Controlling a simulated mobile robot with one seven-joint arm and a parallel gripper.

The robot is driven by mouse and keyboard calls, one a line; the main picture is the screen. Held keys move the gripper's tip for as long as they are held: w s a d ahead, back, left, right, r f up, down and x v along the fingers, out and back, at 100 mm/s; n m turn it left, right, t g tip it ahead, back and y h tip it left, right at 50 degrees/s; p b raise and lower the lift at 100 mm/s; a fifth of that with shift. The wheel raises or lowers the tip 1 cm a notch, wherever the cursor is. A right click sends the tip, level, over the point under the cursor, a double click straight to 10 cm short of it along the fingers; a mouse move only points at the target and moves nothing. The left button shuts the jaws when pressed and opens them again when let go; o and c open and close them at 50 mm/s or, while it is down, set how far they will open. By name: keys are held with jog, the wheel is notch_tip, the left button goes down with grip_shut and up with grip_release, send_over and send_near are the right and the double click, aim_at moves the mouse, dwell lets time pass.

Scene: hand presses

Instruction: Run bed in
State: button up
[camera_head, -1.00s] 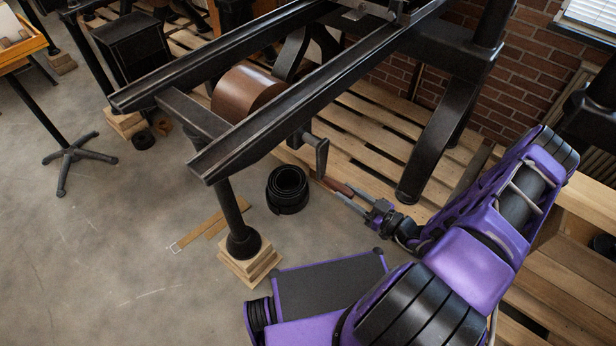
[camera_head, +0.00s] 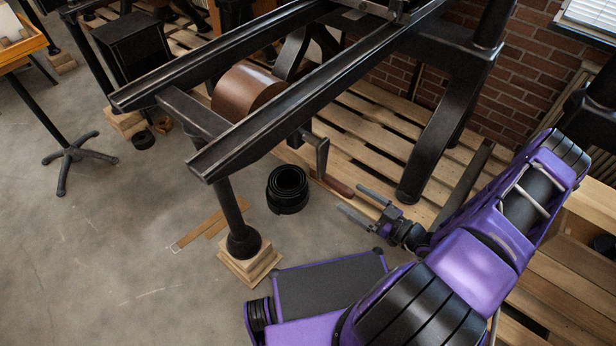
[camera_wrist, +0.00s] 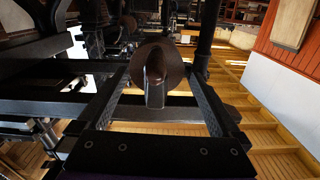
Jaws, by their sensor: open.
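The black press has two long parallel rails (camera_head: 290,100) that slope across the head view. The bed area (camera_head: 390,12) is at the top edge, mostly cut off. A brown drum (camera_head: 245,92) lies under the rails. A black crank (camera_head: 319,150) hangs at its near side, with a reddish wooden handle (camera_head: 338,186) low at its end.
A coiled black roll (camera_head: 288,188) stands on the floor left of my gripper. The press leg rests on stacked wooden blocks (camera_head: 250,266). Wooden slats (camera_head: 375,140) lie beneath the press, with a brick wall behind.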

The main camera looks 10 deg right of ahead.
jog(key=v, duration=0.6)
jog(key=shift+b, duration=0.3)
